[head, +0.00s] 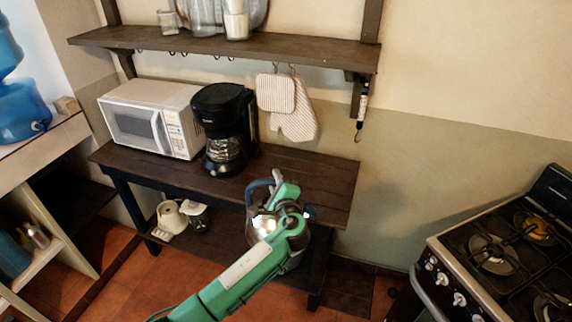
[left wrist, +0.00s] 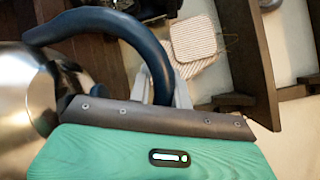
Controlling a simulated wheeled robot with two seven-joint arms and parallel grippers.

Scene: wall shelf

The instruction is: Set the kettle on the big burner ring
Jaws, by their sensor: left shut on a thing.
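The silver kettle (head: 262,224) with its dark blue handle (head: 254,187) is in front of the dark wooden table, partly hidden by my left arm. My left gripper (head: 277,180) is shut on the kettle's handle. In the left wrist view the curved handle (left wrist: 150,50) passes by the gripper, and the shiny kettle body (left wrist: 25,95) is at the left edge. The stove (head: 480,265) is at the right, well apart from the kettle. Its burner rings show at the near left (head: 493,254), the back (head: 535,228) and the right edge (head: 553,306). My right gripper is out of view.
The table (head: 300,180) holds a white microwave (head: 150,115) and a black coffee maker (head: 225,125). Striped mitts (head: 295,115) hang under the wall shelf (head: 220,45). A cream-coloured appliance (head: 170,218) is on the lower shelf. Floor space lies between table and stove.

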